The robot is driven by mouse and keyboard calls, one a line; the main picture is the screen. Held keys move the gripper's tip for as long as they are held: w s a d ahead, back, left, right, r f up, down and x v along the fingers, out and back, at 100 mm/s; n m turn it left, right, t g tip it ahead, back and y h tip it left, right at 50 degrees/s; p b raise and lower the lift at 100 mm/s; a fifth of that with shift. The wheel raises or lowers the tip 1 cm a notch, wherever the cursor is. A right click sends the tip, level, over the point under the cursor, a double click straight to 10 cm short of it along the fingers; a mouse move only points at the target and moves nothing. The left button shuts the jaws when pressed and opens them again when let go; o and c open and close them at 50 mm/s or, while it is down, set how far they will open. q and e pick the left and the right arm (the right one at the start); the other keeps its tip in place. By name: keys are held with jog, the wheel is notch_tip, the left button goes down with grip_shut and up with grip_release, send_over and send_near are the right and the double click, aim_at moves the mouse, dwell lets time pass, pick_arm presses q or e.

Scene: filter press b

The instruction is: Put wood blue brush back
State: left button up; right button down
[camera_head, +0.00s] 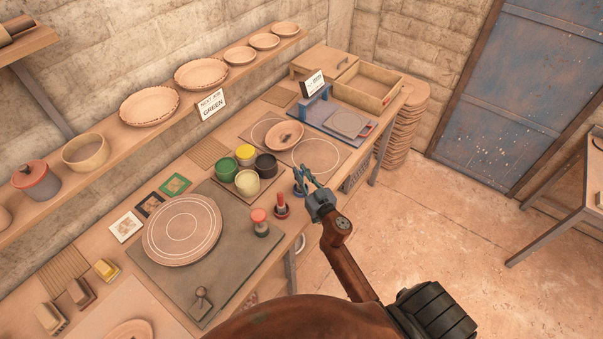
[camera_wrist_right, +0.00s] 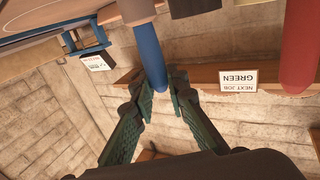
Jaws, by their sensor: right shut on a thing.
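My right gripper (camera_head: 309,180) is at the front edge of the workbench, right of the paint pots. In the right wrist view its fingers (camera_wrist_right: 160,98) are shut on the blue handle of the wood blue brush (camera_wrist_right: 148,48). A wood-coloured part (camera_wrist_right: 136,10) joins the handle at the top of that view. In the head view the gripper partly hides the brush, and I cannot tell whether it touches the bench. A red-handled tool (camera_head: 281,203) stands just left of the gripper, and a red handle (camera_wrist_right: 300,40) shows in the wrist view. My left gripper is not in view.
Green (camera_head: 227,169), yellow, black and cream pots stand close left of the gripper. A red-topped tool (camera_head: 260,223) and a round board (camera_head: 182,230) are further left. A bowl (camera_head: 285,135) and a blue press (camera_head: 318,104) are behind.

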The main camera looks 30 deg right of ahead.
jog(key=shift+f, duration=0.15)
jog(key=c, duration=1.9)
grip_release()
jog(key=shift+s+r, duration=0.1)
jog(key=shift+r, duration=0.1)
jog(key=s+a, duration=0.1)
jog(key=s, duration=1)
jog(key=shift+s, duration=0.4)
